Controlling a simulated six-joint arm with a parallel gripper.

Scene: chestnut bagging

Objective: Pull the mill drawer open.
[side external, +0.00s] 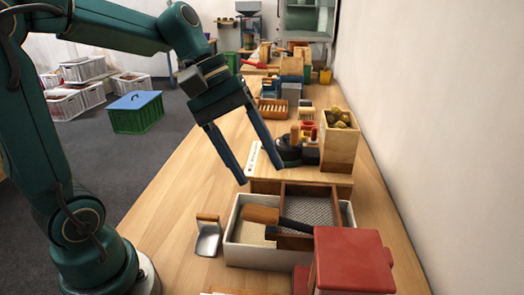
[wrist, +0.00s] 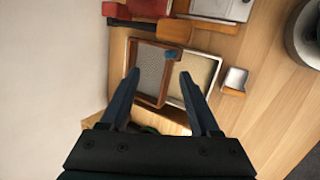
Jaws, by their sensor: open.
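A red-topped box (side external: 350,260), which looks like the mill, stands at the near right of the bench and is cut off by the frame edge. A smaller red part (side external: 301,279) shows at its left side; I cannot tell whether this is the drawer. Red parts also show at the top of the wrist view (wrist: 110,10). My gripper (side external: 262,174) is open and empty above the bench, beyond the box. In the wrist view its fingers (wrist: 158,75) frame the sieve and tray area.
A white tray (side external: 232,250) with a wooden-framed sieve (side external: 310,208) lies between my gripper and the red box. A wooden-handled tool (side external: 262,214) lies across it. A small metal scoop (side external: 208,238) is to its left. A wooden bin (side external: 340,145) stands behind. The left bench is clear.

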